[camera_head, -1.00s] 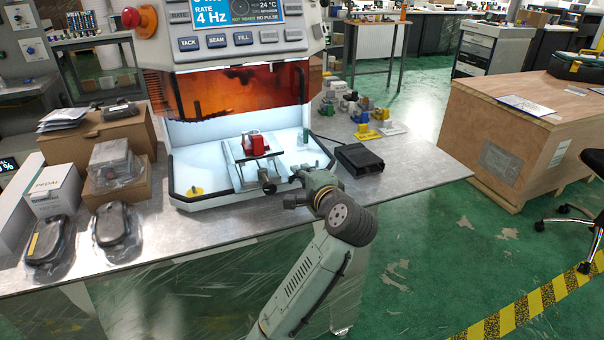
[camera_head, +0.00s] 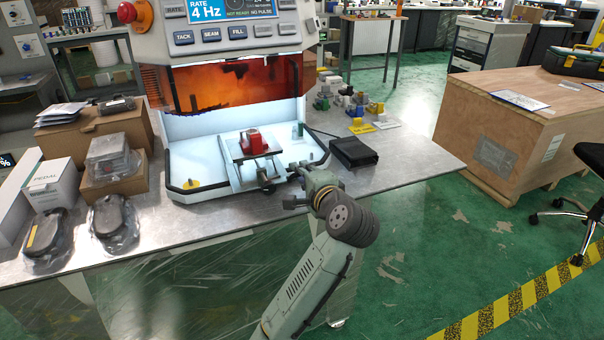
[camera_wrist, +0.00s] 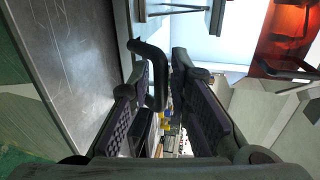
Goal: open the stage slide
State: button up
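The stage slide (camera_head: 246,174) is a pale metal stage on the bright floor of the machine's chamber. It carries a dark plate with a red part (camera_head: 252,142) on top. A dark knob or handle (camera_head: 266,180) sticks out at its front, over the chamber's front edge. Contact cannot be told.
An orange shield (camera_head: 235,88) hangs raised above the chamber. A black box (camera_head: 354,152) lies on the bench right of my gripper. Boxes and wrapped pedals (camera_head: 113,222) crowd the bench's left. Bare bench (camera_head: 420,162) lies at the right.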

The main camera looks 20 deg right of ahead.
jog(key=v, duration=1.2)
dwell(0.4)
